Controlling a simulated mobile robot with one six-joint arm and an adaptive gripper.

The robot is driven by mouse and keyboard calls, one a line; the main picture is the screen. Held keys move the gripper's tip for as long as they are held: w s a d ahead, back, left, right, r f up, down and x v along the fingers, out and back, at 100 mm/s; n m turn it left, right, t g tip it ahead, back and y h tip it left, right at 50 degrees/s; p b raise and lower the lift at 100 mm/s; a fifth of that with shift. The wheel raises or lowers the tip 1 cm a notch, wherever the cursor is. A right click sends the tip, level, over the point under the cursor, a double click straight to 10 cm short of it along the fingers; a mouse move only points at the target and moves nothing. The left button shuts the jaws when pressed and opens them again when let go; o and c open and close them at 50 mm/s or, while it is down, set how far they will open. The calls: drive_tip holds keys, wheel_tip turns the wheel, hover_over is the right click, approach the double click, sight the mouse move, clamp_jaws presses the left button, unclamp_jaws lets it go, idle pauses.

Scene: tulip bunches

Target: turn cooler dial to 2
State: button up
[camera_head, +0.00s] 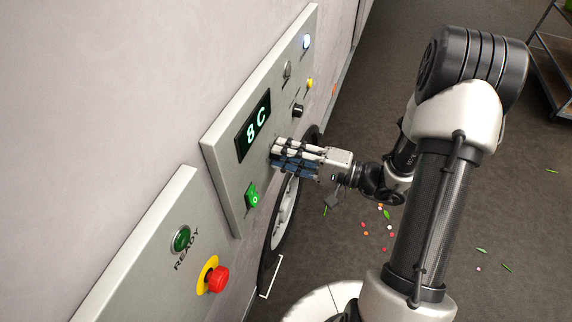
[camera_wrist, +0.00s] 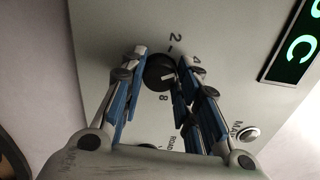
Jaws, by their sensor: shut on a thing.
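The cooler dial is a round black knob (camera_wrist: 158,73) on a grey panel (camera_wrist: 110,20); it shows in the wrist view with a white pointer line towards the right. The figures 2, 4 and 8 are readable around it, with 2 at the top. One finger hides part of the scale. My gripper (camera_wrist: 160,76) has its blue-padded fingers on both sides of the dial, shut on it.
A green switch (camera_head: 253,196) sits below the display. Another black knob (camera_head: 297,110), a yellow button (camera_head: 309,84) and a lit lamp (camera_head: 306,41) are farther along. A red stop button (camera_head: 217,279) is on the nearer panel. Petals and leaves litter the floor.

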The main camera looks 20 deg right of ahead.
drive_tip(key=shift+n+b, duration=3.7)
drive_tip(key=shift+n, duration=0.9)
drive_tip(key=o, duration=1.1)
drive_tip(key=v, duration=1.2)
